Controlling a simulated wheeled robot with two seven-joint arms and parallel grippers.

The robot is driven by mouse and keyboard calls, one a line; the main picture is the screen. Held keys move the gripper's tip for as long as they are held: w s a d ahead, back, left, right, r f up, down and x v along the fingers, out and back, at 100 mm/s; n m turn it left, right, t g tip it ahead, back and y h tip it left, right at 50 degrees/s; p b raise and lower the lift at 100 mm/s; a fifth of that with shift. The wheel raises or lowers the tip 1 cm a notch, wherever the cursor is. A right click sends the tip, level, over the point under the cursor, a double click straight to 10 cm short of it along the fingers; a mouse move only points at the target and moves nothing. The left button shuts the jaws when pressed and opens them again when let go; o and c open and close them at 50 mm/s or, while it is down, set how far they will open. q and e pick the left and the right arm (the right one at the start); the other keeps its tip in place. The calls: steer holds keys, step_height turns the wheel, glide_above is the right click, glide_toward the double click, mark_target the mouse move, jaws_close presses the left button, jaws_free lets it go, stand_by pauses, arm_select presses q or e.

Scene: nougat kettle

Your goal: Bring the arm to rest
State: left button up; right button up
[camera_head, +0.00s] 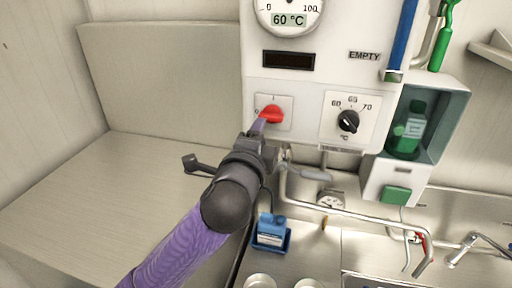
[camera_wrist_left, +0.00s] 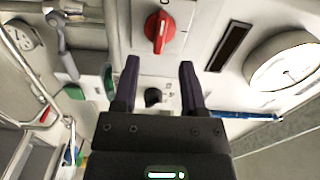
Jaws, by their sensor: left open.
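My left gripper (camera_head: 262,128) is at the control panel (camera_head: 310,80), just below and in front of the red rotary switch (camera_head: 272,114). In the left wrist view, my left gripper (camera_wrist_left: 160,68) is open, with two dark fingers apart and nothing between their tips. The red switch (camera_wrist_left: 159,30) shows beyond the fingertips there, apart from them in the picture. Whether a finger touches it in the head view I cannot tell. My purple left arm comes in from the lower left. My right gripper is not in view.
The panel has a black temperature knob (camera_head: 348,121), a round gauge (camera_head: 289,14) reading 60 °C and an EMPTY label. A green bottle (camera_head: 409,130) sits in a holder at right. Pipes (camera_head: 350,212) and a blue container (camera_head: 270,233) are below. The counter at left (camera_head: 90,190) is clear.

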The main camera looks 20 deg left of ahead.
arm_select(q)
steer(key=s, duration=0.3)
